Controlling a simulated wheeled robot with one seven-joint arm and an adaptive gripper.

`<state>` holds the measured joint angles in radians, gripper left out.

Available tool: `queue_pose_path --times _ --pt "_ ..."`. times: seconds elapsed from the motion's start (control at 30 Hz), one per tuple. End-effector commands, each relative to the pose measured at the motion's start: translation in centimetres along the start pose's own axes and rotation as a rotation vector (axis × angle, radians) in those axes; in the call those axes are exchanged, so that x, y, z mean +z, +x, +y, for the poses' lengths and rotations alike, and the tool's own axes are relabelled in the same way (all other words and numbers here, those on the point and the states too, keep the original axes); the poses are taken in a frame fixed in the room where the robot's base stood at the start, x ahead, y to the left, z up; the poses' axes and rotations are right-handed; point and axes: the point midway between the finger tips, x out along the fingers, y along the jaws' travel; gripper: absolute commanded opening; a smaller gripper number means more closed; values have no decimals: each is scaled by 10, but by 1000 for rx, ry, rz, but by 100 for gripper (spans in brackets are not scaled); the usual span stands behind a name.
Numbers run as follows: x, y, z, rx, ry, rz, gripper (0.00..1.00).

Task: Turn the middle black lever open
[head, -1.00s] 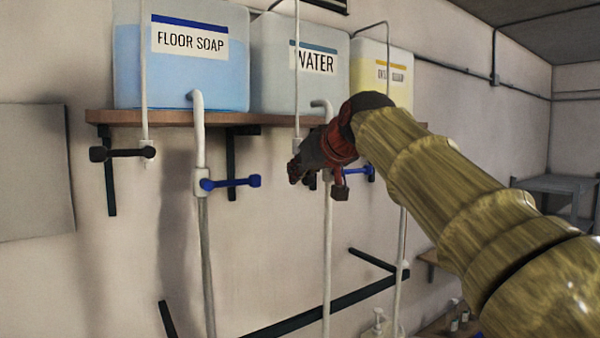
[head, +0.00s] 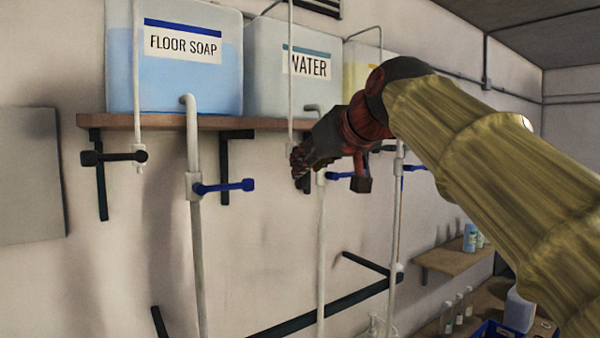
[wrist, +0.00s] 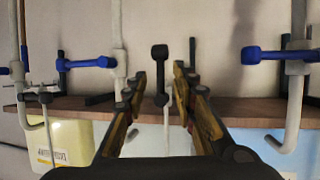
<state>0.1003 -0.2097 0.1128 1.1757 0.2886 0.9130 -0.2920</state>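The middle black lever (wrist: 159,74) shows in the wrist view below the water drum, on a thin pale pipe. It stands upright in that view, between my gripper's two fingers, with a gap on each side. My gripper (wrist: 160,78) is open, and nothing is clamped. In the head view my gripper (head: 299,160) is at the wall under the water drum (head: 290,90) and hides this lever. The left black lever (head: 115,157) lies sideways under the floor soap drum (head: 180,85).
Blue levers flank the middle one: one under the floor soap (head: 222,186), one near my gripper (head: 342,175). The wooden shelf (head: 165,122) and its dark brackets are close above. The wrist view is upside down, with the shelf (wrist: 240,110) low in it.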

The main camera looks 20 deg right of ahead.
Motion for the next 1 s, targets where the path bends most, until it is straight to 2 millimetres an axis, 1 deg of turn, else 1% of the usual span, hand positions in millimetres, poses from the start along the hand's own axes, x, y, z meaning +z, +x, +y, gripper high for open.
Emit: queue_pose_path --times 0.03,0.1,0.2,0.3,0.77,0.87,0.97,1.0 --pt "0 -9 0 1 0 0 27" --pt "0 -18 0 0 1 1 27" --pt "0 -28 0 0 1 -1 27" --pt "1 -32 0 0 1 -2 27" --pt "1 -34 0 -1 3 -1 27" --pt "1 -32 2 7 39 -2 27" --pt "31 -12 9 21 74 -60 27" --pt "48 -3 11 27 90 -91 27"
